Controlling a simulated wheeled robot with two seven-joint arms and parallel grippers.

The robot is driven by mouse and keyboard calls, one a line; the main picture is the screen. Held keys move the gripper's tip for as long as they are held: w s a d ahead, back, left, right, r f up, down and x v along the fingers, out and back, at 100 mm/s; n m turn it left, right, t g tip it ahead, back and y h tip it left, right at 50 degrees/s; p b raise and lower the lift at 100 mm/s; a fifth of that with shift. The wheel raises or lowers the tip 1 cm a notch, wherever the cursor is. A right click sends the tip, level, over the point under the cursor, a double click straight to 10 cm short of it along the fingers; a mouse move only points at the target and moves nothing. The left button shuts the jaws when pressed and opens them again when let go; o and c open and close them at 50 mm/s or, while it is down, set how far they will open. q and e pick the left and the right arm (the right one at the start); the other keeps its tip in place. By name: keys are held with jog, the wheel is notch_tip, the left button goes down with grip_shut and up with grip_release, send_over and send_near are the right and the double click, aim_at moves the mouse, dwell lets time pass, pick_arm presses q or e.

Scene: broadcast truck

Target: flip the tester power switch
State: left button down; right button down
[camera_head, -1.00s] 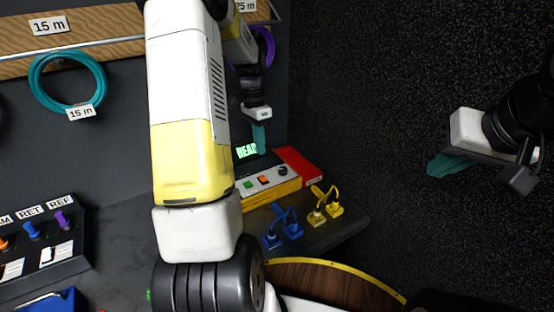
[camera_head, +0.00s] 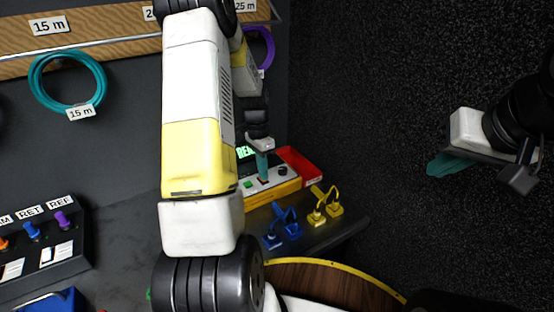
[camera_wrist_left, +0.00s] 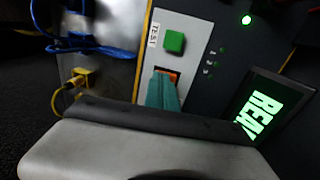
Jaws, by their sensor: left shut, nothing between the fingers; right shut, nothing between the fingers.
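The yellow-edged tester (camera_head: 270,191) stands on the bench with a lit green display, which reads "REA" in the left wrist view (camera_wrist_left: 270,108). On its panel are a green button (camera_wrist_left: 174,41) labelled TEST and an orange-red switch (camera_wrist_left: 173,73). My left gripper (camera_head: 263,176) is shut with teal fingers pointing down at the panel. In the left wrist view the fingertips (camera_wrist_left: 161,84) are at the orange-red switch and cover part of it; I cannot tell whether they touch. My right gripper (camera_head: 432,168) is shut and empty, out over the dark floor at the right.
A red tray (camera_head: 303,163) adjoins the tester's far right side. Blue connectors (camera_head: 284,225) and yellow connectors (camera_head: 325,210) with cables lie in front of it. A teal cable coil (camera_head: 67,82) hangs on the wall, and a labelled patch box (camera_head: 45,248) stands at left.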

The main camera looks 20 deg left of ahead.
pick_arm(q)
jog(key=shift+s+d+f+t+y, duration=0.4)
jog(key=shift+s+f+t+y, duration=0.15)
jog(key=shift+t+y, duration=0.3)
jog(key=shift+a, duration=0.1)
jog(key=shift+w+a+r, duration=0.15)
jog(key=shift+w+a, duration=0.45)
jog(key=shift+a, duration=0.15)
jog(key=shift+w, duration=0.1)
jog(key=shift+r, duration=0.25)
notch_tip(320, 180, up, 14)
jog(key=s+d, duration=0.1)
jog(key=shift+d, duration=0.4)
